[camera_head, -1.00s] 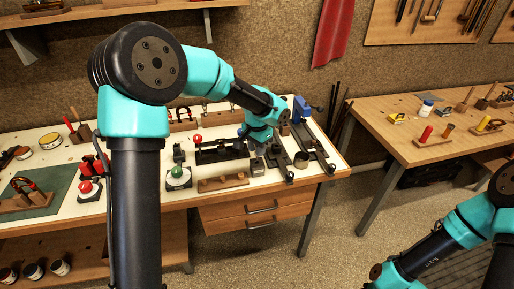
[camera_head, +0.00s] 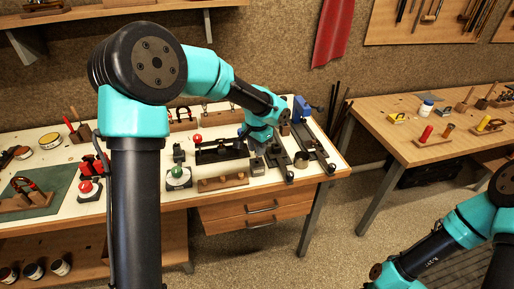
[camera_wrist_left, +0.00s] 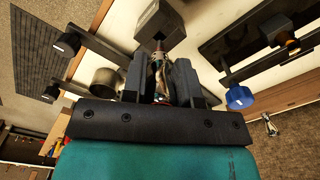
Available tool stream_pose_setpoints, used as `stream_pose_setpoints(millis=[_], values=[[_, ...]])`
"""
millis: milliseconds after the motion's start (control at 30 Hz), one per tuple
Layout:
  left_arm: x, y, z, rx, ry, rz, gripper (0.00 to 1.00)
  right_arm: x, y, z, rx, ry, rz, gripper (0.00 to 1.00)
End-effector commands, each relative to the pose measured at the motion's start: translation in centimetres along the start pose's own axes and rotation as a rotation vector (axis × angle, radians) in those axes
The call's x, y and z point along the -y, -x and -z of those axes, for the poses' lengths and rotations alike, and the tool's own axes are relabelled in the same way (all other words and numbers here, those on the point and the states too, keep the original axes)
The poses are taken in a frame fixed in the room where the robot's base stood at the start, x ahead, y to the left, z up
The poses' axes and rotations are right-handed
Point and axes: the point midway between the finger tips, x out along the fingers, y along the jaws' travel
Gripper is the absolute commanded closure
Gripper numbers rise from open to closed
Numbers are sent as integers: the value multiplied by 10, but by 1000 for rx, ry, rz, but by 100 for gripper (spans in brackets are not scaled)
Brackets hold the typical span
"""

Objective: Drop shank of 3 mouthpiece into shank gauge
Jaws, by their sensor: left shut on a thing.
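My left gripper (camera_wrist_left: 161,82) is shut on a silver mouthpiece (camera_wrist_left: 157,68), which sits between the two dark fingers in the left wrist view. The narrow end of the mouthpiece points at a grey block (camera_wrist_left: 160,18), which looks like the shank gauge. The tip is at or very near the block's edge; I cannot tell whether it is inside. In the head view my left gripper (camera_head: 264,146) is over the right part of the white bench, and the mouthpiece is too small to make out. My right gripper is out of view.
Dark rails (camera_head: 309,141) lie right of the gripper, with a blue clamp (camera_head: 302,108) behind. A round metal cup (camera_head: 301,160) stands near the front edge. A wooden rack (camera_head: 222,183) and a green-topped device (camera_head: 178,176) are to the left.

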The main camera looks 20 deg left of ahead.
Motion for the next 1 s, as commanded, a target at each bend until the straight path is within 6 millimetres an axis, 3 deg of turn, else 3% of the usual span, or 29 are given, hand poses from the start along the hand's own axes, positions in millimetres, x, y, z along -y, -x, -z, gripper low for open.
stream_pose_setpoints(millis=[1000], values=[[0, -19, 0, 1, 0, 0, 100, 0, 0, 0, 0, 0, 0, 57]])
